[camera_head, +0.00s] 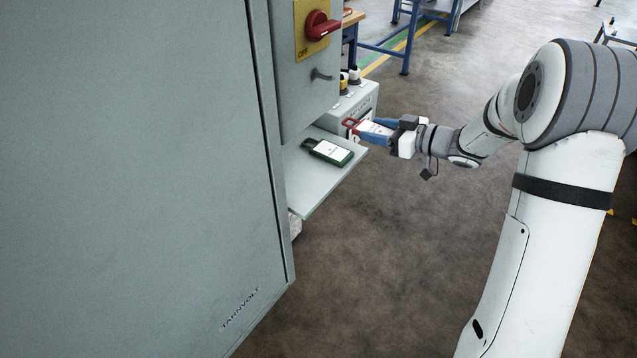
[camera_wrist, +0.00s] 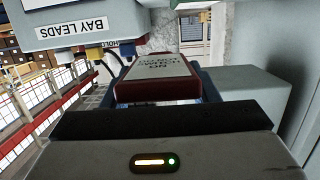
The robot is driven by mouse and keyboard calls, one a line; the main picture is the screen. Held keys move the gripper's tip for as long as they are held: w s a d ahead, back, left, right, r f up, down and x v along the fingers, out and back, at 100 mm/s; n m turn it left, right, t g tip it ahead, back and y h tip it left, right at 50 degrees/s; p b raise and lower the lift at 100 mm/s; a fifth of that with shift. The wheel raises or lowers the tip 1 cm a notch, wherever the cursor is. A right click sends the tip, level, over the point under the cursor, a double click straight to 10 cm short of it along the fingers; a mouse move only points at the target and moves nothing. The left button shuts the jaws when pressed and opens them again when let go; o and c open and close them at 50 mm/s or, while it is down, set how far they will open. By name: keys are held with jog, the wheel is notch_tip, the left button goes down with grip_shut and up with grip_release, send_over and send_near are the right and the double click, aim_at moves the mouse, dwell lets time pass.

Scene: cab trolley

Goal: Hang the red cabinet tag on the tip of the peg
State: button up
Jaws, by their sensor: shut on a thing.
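The red cabinet tag (camera_head: 351,123) with a white label is held in my gripper (camera_head: 374,132), between its blue fingers. In the wrist view the tag (camera_wrist: 160,90) lies between the fingers, its label facing the camera. The peg (camera_head: 322,75) is a small grey hook on the cabinet's front panel, below the red switch. The gripper and tag are to the right of the peg and lower in the picture, apart from it. The peg cannot be made out in the wrist view.
A green tag (camera_head: 328,152) with a white label lies on the cabinet's fold-out shelf (camera_head: 318,186). A grey box (camera_head: 366,93) stands behind the tag; a box labelled BAY LEADS (camera_wrist: 84,27) shows in the wrist view. The large cabinet (camera_head: 140,180) fills the left. Open floor lies below the arm.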

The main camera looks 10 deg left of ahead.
send_over(304, 183)
jog(key=shift+w+d+p, duration=0.15)
jog(key=shift+d+p, duration=0.05)
jog(key=shift+p, duration=0.15)
notch_tip(304, 183, down, 3)
jog(key=shift+s+a+f, duration=0.1)
jog(key=shift+f, duration=0.8)
jog(key=shift+s+a+f, duration=0.1)
jog(key=shift+f, duration=0.8)
jog(key=shift+f, duration=0.25)
jog(key=o, duration=1)
jog(key=shift+r, duration=0.15)
